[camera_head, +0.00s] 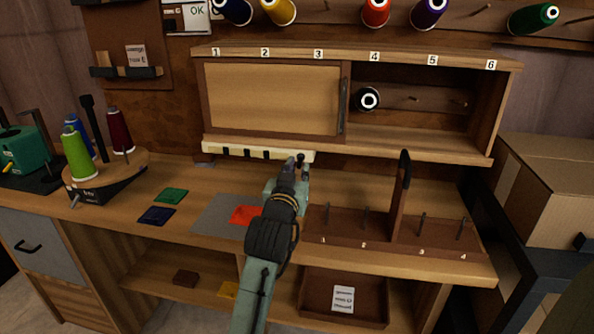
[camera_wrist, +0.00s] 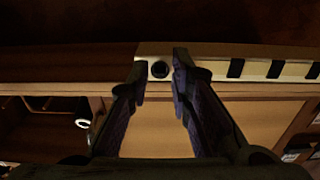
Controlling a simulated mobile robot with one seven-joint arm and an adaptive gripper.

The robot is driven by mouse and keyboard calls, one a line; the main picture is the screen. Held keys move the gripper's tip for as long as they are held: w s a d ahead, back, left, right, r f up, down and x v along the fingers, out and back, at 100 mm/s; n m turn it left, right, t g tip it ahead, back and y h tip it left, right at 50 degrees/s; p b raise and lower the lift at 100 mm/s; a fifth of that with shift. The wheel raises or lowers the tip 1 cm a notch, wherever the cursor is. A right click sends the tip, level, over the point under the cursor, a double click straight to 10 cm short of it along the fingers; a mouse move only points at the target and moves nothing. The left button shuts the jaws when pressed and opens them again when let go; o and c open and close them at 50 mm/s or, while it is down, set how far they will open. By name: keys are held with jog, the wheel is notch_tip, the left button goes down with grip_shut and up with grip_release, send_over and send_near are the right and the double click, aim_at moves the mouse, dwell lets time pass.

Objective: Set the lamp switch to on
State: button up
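The lamp is a cream strip (camera_head: 228,150) with several black marks, mounted under the numbered cabinet; it also shows in the wrist view (camera_wrist: 289,70). A round black knob (camera_wrist: 160,69), which looks like the lamp switch, sits at one end of the strip. In the head view the knob (camera_head: 301,157) shows at the strip's right end, beside my fingertips. My gripper (camera_head: 297,168) is raised to the strip. In the wrist view its fingers (camera_wrist: 160,68) are open, one on each side of the knob, with narrow gaps visible. Contact cannot be told.
The cabinet (camera_head: 350,51) has a sliding panel (camera_head: 272,97) and an open right side with a dark spool (camera_head: 368,99). A spool carousel (camera_head: 107,175) stands at left.

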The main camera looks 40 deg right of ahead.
aim_at(300, 160)
grip_shut()
jog(key=r+g+y+p, duration=0.1)
jog(key=p, duration=0.4)
jog(key=shift+r, duration=0.35)
jog(key=r+g+y+p, duration=0.1)
jog(key=p, duration=0.4)
jog(key=shift+y+p, duration=0.4)
jog(key=shift+d+r+g+y+p, duration=0.15)
jog(key=shift+r+g+y+p, duration=0.1)
jog(key=shift+g+y+p, duration=0.7)
jog(key=shift+w+d+r+g+y, duration=0.15)
jog(key=shift+r+g+y, duration=0.15)
jog(key=shift+g+y, duration=0.45)
jog(key=shift+w+d+r+g+y, duration=0.15)
jog(key=shift+r+g+y, duration=0.1)
jog(key=shift+g+y, duration=0.4)
jog(key=shift+a, duration=0.1)
